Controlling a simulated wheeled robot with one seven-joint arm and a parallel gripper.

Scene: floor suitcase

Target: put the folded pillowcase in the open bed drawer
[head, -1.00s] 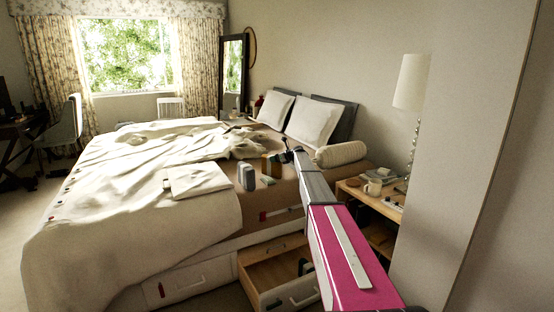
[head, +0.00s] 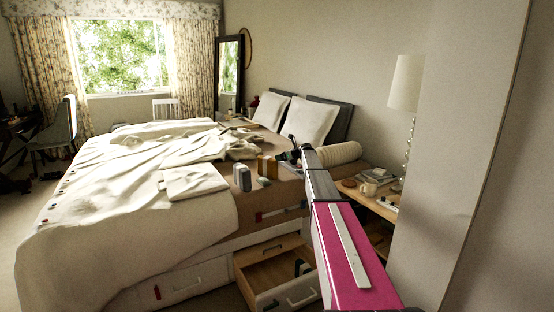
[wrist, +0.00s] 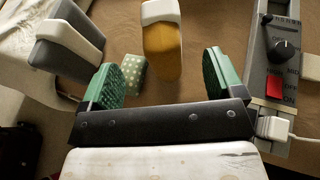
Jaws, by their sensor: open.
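The folded pillowcase (head: 195,182) appears as a flat cream cloth on the near part of the bed, left of the small upright items. The open bed drawer (head: 287,294) is pulled out below the bed side, with a dark object inside at its right. My gripper (head: 292,148) is over the bed near the bolster, right of and apart from the pillowcase. In the wrist view my gripper (wrist: 162,80) has its green-padded fingers spread, with nothing held between them. A pale cloth edge shows at that view's upper left; I cannot tell whether it is the pillowcase.
A grey-and-white item (wrist: 68,40), a yellow item with a white top (wrist: 162,45) and a green dotted block (wrist: 132,74) lie near my fingers. A control unit with a dial and red switch (wrist: 280,55) is at right. A bedside table (head: 375,203) stands beside the bed.

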